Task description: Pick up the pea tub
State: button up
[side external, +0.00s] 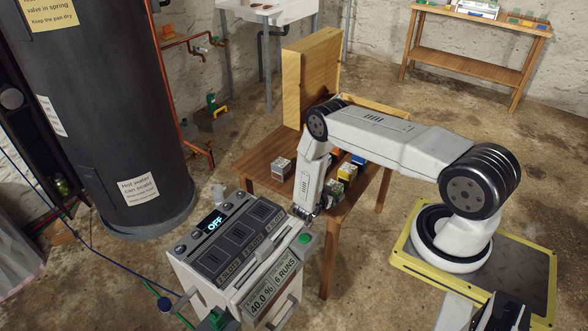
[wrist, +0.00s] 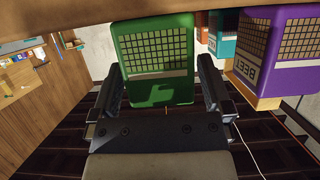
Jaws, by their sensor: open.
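A green tub (wrist: 153,50), which I take as the pea tub by its colour, shows in the wrist view with a grid pattern and a pale strip; I cannot read its name. My gripper (wrist: 158,78) is open, with one finger at each side of the green tub's near part. I cannot tell whether either finger touches it. In the side external view my gripper (side external: 306,211) is low at the table's near edge, beside the grey machine. I cannot single out the green tub there.
A purple tub (wrist: 268,55) marked BEET stands close right of the green one, with teal and orange-red tubs behind. The wooden table (side external: 262,154) holds several tubs and a tall wooden panel (side external: 312,75). A grey machine (side external: 235,245) reading OFF stands at the table's near side.

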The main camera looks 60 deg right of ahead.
jog(key=shift+x, duration=1)
jog(key=c, duration=1.1)
jog(key=shift+r, duration=0.2)
jog(key=shift+r, duration=0.8)
jog(key=s+a+r, duration=0.2)
jog(key=s+r, duration=0.1)
jog(key=s, duration=0.1)
jog(key=s+a+r, duration=0.3)
jog(key=s+r, duration=0.1)
jog(key=s+a+r, duration=0.2)
jog(key=s+r, duration=0.2)
jog(key=shift+a, duration=0.2)
